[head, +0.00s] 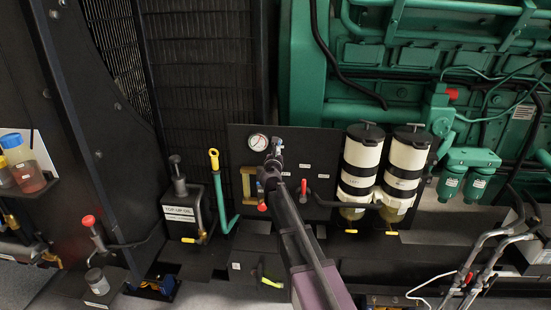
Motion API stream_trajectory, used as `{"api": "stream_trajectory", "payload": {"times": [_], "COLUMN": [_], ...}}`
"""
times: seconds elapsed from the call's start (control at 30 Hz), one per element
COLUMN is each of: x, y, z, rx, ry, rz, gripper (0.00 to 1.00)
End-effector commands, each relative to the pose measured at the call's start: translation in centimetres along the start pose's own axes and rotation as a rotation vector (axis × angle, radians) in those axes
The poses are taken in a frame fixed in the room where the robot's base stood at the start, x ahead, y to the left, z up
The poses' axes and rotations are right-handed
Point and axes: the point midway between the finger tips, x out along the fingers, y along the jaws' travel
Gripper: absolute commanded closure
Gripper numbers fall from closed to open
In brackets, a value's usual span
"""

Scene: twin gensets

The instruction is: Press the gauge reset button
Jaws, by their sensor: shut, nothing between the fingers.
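A round white-faced gauge (258,142) sits at the upper left of a black panel (318,150). My gripper (276,146) is shut and empty, just right of the gauge and in front of the panel. My arm comes up from the bottom of the head view and covers part of the panel below the gauge. I cannot make out the reset button; it may be hidden behind my gripper or too small to tell. Whether the fingertips touch the panel cannot be told.
Red-handled levers (303,187) and a brass-coloured fitting (248,183) are close to my arm. Two white-and-black filter canisters (361,150) stand to the right. A black oil box (182,212) and a green dipstick tube (220,195) are to the left. The green engine (400,85) is behind.

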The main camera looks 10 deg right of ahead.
Motion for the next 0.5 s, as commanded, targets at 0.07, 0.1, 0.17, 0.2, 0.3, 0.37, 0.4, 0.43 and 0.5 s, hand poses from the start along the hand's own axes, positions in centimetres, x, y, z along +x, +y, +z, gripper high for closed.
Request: {"api": "stream_trajectory", "payload": {"times": [0.07, 0.1, 0.17, 0.2, 0.3, 0.37, 0.4, 0.43, 0.5], "x": [1.5, 1.9, 2.6, 2.9, 3.6, 3.8, 3.9, 4.0, 4.0], "y": [0.1, 0.1, 0.1, 0.1, 0.1, 0.1, 0.1, 0.1, 0.1], "z": [0.0, 0.0, 0.0, 0.0, 0.0, 0.0, 0.0, 0.0, 0.0], "rx": [0.000, 0.000, 0.000, 0.000, 0.000, 0.000, 0.000, 0.000, 0.000], "ry": [0.000, 0.000, 0.000, 0.000, 0.000, 0.000, 0.000, 0.000, 0.000], "rz": [0.000, 0.000, 0.001, 0.001, 0.002, 0.002, 0.002, 0.002, 0.002], "gripper": [1.00, 1.00, 1.00, 1.00, 1.00, 1.00, 1.00, 1.00, 1.00]}}
